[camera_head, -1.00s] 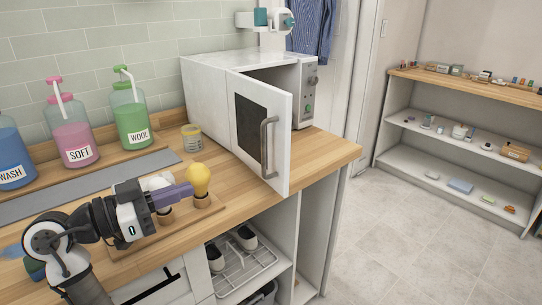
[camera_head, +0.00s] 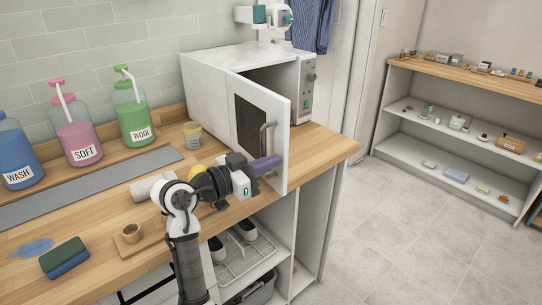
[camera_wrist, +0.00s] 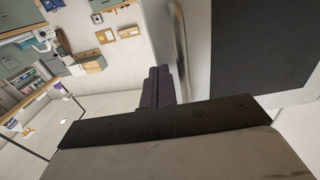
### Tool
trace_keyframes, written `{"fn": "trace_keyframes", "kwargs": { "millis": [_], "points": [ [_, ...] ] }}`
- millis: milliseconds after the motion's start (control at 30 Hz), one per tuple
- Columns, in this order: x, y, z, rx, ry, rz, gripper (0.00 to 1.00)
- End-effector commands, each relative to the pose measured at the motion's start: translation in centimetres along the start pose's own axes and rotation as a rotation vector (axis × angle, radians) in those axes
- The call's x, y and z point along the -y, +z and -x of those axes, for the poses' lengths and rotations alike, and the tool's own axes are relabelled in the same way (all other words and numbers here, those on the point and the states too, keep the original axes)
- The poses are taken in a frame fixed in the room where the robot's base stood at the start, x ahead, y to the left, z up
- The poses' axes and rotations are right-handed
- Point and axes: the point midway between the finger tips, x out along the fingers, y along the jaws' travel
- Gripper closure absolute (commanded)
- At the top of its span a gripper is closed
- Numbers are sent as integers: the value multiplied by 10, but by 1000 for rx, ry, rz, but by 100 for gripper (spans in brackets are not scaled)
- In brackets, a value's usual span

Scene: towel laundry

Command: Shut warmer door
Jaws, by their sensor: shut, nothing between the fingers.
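The warmer (camera_head: 207,83) is a white box on the wooden counter in the head view. Its door (camera_head: 279,102) stands partly open, swung out toward the counter's front edge, with a dark window and a vertical metal handle (camera_head: 264,142). My gripper (camera_head: 274,161) is shut and empty, its purple fingers in front of the door's lower part by the handle's lower end. In the wrist view the shut fingers (camera_wrist: 160,84) are beside the handle (camera_wrist: 180,45) and the dark window (camera_wrist: 262,45). I cannot tell whether they touch the door.
Soap bottles (camera_head: 133,110) stand along the wall. A yellow bulb-shaped thing is mostly hidden behind my arm. Floor (camera_head: 395,230) to the right is clear.

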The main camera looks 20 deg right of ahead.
Motion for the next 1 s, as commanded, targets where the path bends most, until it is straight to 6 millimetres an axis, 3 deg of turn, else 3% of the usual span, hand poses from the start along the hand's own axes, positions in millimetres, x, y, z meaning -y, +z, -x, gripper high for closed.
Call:
{"fn": "trace_keyframes", "kwargs": {
  "millis": [667, 867, 1000],
  "points": [
    [-1, 0, -15, 1, -21, 0, 100],
    [-5, 0, -38, 1, -99, -1, 100],
    [-5, -1, -65, 0, -192, -2, 100]
  ]
}}
